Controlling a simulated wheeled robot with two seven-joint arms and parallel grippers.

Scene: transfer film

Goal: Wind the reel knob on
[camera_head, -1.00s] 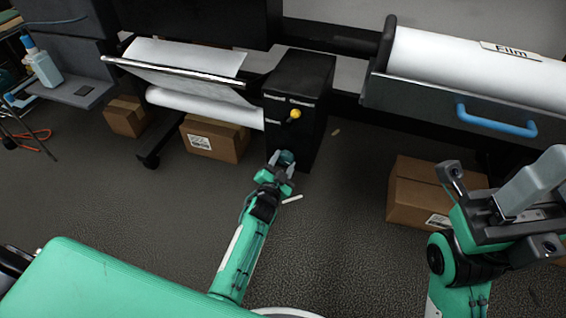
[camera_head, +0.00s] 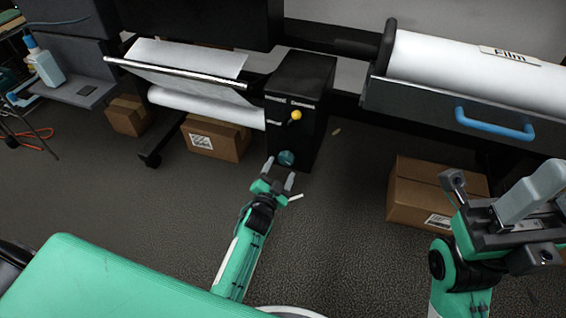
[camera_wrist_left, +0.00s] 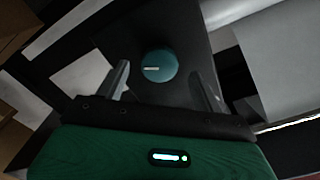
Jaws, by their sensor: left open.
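The round teal reel knob (camera_head: 286,158) is low on the front of the black box (camera_head: 300,85). It also shows in the left wrist view (camera_wrist_left: 160,66) as a round disc with a small pale mark. My left gripper (camera_head: 281,172) is open right in front of the knob. In the left wrist view, its two fingers stand on either side of the knob with gaps, and nothing is held. Whether the fingertips reach past the knob's face, I cannot tell. My right gripper (camera_head: 520,210) is at the right, away from the knob; its jaw state is unclear.
A yellow ball-ended lever (camera_head: 296,115) is above the knob on the box. White film (camera_head: 207,105) runs to the box's left. A large film roll (camera_head: 470,70) lies above a blue-handled drawer (camera_head: 495,121). Cardboard boxes (camera_head: 216,139) (camera_head: 415,197) sit below. The floor in front is clear.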

